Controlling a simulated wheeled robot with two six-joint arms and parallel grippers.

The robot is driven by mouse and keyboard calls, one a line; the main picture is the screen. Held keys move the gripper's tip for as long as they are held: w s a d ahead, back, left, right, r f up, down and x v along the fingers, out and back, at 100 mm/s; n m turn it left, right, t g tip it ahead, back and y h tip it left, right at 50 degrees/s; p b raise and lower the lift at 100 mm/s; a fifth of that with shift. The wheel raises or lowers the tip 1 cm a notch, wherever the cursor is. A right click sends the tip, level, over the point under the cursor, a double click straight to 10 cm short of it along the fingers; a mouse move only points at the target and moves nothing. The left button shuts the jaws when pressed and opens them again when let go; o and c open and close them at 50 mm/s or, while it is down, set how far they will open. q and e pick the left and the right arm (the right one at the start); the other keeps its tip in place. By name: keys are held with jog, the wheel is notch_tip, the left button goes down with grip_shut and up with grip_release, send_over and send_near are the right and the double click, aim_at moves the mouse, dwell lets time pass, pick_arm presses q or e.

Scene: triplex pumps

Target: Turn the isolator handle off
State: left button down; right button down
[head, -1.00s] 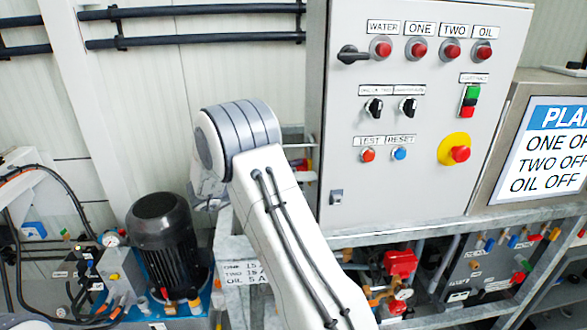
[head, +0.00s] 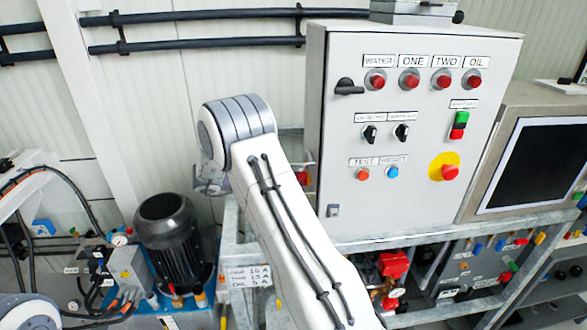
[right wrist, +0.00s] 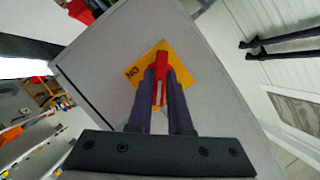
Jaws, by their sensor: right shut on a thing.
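The isolator handle (right wrist: 160,72) is a red lever on a yellow plate (right wrist: 133,86) on a grey cabinet side, in the right wrist view. Letters beside the lever read "NO" as seen there, possibly "ON" upside down. My right gripper (right wrist: 161,82) is shut on the lever, one dark finger on each side. The lever lies lengthwise between the fingers. In the head view, a bit of red (head: 303,177) shows at the cabinet's left side; my right arm hides most of that area. My left gripper is not in view.
The grey control cabinet (head: 400,205) has lamps, knobs and a red emergency button (head: 450,172) on its front. A dark screen (head: 540,165) stands to its right. A black motor (head: 172,235) stands left of my arm. Metal frame rails (head: 360,243) run below the cabinet.

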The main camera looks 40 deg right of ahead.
jog(key=shift+w+d+r+n+g+y+p, duration=0.1)
jog(key=shift+n+g+y+p, duration=0.65)
jog(key=shift+n+p, duration=0.95)
jog(key=shift+w+n+g+y+p, duration=0.1)
jog(key=shift+n+g+y+p, duration=0.85)
jog(key=shift+p, duration=1.15)
jog(key=shift+n+h, duration=0.3)
jog(key=shift+n, duration=0.05)
jog(key=c, duration=0.8)
grip_release()
jog(key=shift+c, duration=0.2)
